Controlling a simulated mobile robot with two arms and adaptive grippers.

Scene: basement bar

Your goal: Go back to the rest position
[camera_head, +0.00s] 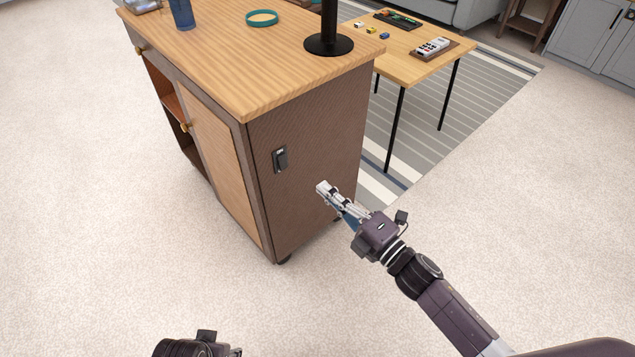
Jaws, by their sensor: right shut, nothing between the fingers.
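My right gripper (323,188) is at the centre of the head view, with its arm coming in from the lower right. Its fingers are shut and hold nothing. They point toward the brown side panel of the wooden cabinet (310,130), near its right edge. I cannot tell if they touch the panel. Part of my left arm's end (205,345) shows at the bottom edge, left of centre. Its fingertips are mostly cut off by the frame, so its opening is unclear.
The cabinet top holds a blue cup (182,14), a teal ring (262,18) and a black round base (328,44). A black bottle-opener-like fitting (280,158) is on its side. A low table (420,68) stands behind on a striped rug (470,95). Carpet (80,200) is clear left and in front.

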